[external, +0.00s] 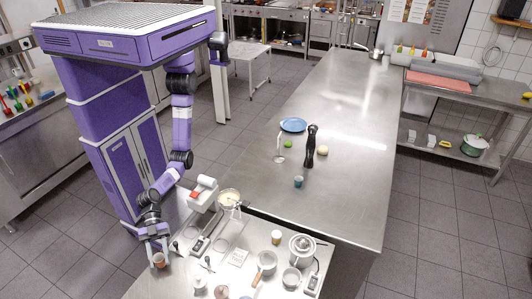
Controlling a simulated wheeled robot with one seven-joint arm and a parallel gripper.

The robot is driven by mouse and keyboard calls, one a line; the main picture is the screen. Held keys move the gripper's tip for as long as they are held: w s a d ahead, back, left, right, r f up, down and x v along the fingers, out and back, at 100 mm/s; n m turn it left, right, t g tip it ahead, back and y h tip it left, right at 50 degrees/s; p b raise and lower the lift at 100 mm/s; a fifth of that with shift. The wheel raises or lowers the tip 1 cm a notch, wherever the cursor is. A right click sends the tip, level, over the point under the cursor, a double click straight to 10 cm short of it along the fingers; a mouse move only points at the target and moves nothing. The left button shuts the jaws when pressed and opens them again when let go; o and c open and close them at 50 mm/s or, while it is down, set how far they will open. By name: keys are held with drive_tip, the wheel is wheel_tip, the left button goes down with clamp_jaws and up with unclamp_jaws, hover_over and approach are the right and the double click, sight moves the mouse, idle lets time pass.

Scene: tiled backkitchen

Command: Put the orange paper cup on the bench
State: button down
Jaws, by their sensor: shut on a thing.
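The orange paper cup (158,260) is small in the external view, near the lower left. My gripper (156,252) points down and is shut on it. The cup looks upright, at the left edge of the light-coloured worktop; I cannot tell whether its base touches that surface. The long steel bench (350,110) fills the middle of the view, to the right of my arm and beyond the worktop. The fingers hide part of the cup.
On the steel bench stand a blue plate (293,125), a black pepper mill (311,147), a glass and a teal cup (298,182). Its far half is largely clear.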

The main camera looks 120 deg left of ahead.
drive_tip(key=shift+f, duration=0.65)
drive_tip(key=shift+f, duration=0.2)
drive_tip(key=c, duration=0.9)
unclamp_jaws()
drive_tip(key=shift+r, duration=0.15)
drive_tip(key=shift+r, duration=0.15)
drive_tip(key=b+v, duration=0.1)
drive_tip(key=v, duration=1.1)
